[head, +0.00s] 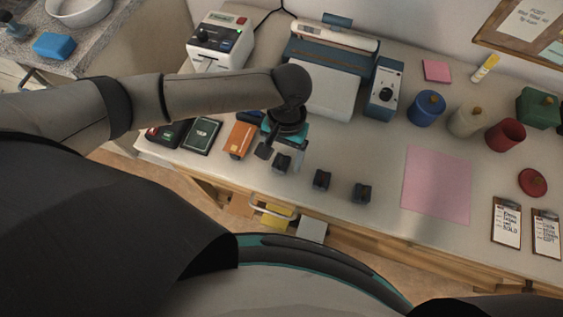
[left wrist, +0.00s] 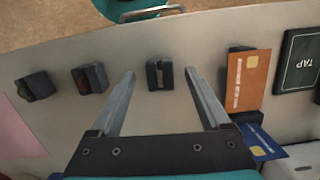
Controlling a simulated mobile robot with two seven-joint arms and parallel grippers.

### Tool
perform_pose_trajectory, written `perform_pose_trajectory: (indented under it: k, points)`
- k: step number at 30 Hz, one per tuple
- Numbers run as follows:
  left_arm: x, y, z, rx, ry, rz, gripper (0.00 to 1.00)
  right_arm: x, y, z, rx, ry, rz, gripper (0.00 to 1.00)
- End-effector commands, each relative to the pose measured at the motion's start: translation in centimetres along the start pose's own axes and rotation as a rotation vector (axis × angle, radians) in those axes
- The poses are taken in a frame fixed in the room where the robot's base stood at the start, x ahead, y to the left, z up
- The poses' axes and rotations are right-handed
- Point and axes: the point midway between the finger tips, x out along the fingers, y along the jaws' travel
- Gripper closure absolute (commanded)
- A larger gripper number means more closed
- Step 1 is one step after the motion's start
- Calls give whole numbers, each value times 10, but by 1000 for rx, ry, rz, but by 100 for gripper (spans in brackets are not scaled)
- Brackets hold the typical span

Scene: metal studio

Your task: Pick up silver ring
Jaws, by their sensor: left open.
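Three small dark ring holders stand in a row on the pale counter. The nearest to my left gripper (head: 281,153) is the leftmost holder (head: 281,163); in the left wrist view this holder (left wrist: 153,76) has a thin pale, silvery piece in its slot. The middle holder (head: 322,180) shows a reddish-brown piece in the left wrist view (left wrist: 90,79). The right holder (head: 364,193) looks dark, and its content is unclear. My left gripper is open and empty, with its fingertips (left wrist: 160,78) on either side of the leftmost holder, apart from it. My right gripper is out of view.
An orange card (head: 239,139) and a dark green card stand (head: 201,135) are left of the holders. A pink mat (head: 436,185) lies to the right. A white-and-blue machine (head: 325,90) stands behind. The counter's front edge is close to the holders.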

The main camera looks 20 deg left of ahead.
Motion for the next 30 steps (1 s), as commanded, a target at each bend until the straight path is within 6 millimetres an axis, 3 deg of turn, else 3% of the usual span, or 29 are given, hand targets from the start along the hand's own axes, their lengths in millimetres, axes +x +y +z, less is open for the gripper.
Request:
perform_pose_trajectory:
  k: [3,11,30]
  points:
    - [11,0,0,0,1,0,20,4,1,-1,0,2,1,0]
    - [12,0,0,0,2,0,21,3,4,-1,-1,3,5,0]
    - [11,0,0,0,2,0,93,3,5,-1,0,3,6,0]
